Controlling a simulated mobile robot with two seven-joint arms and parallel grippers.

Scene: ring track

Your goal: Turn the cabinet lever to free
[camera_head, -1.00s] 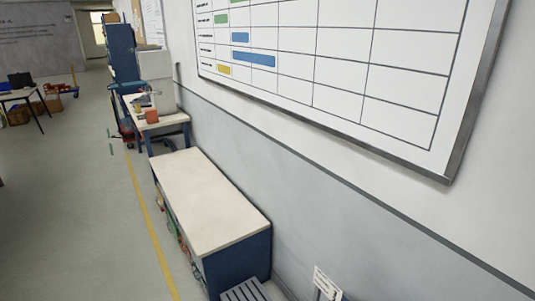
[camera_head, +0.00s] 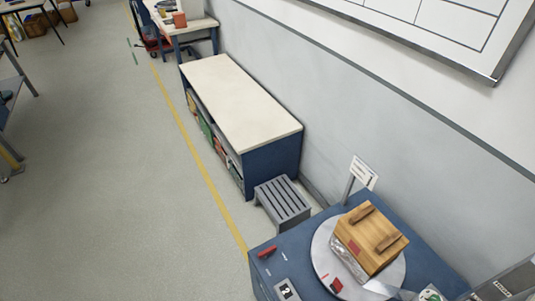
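A blue cabinet (camera_head: 300,256) stands at the bottom right of the head view, cut off by the lower edge. A small red lever (camera_head: 267,252) sits on its top near the left corner, with marks beside it too small to read. A round grey turntable (camera_head: 322,250) lies on the cabinet top. A wooden box with two raised bars (camera_head: 370,238) rests on it. A red piece (camera_head: 337,285) shows at the turntable's front edge. Neither of my grippers is in view.
A plate marked 2 (camera_head: 287,290) is on the cabinet. A grey slatted step (camera_head: 283,203) stands behind it, next to a low shelf bench (camera_head: 240,100). A sign (camera_head: 364,172) rises by the wall. The floor (camera_head: 120,210) left of the yellow line is clear.

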